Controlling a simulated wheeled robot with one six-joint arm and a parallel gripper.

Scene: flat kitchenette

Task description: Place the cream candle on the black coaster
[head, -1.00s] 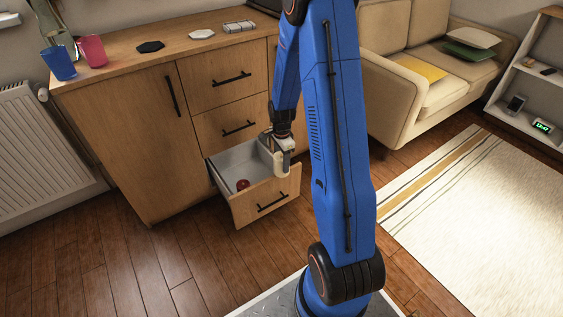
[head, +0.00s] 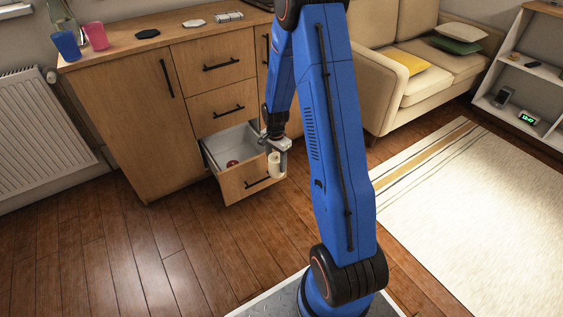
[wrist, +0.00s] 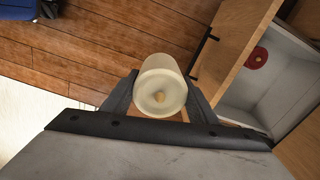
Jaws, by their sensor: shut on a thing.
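The cream candle (wrist: 160,88) is held between the two fingers of my gripper (wrist: 160,97) in the wrist view. In the head view the candle (head: 274,165) hangs below my gripper (head: 274,147), close to the front of the open bottom drawer. The black coaster (head: 147,34) lies flat on the cabinet top, right of the two cups. Nothing lies on it.
The open drawer (head: 246,183) holds a red round object (wrist: 256,57). On the cabinet top are a blue cup (head: 67,46), a pink cup (head: 96,36), a white coaster (head: 194,23) and a grey slotted item (head: 228,16). A radiator (head: 41,124) stands left.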

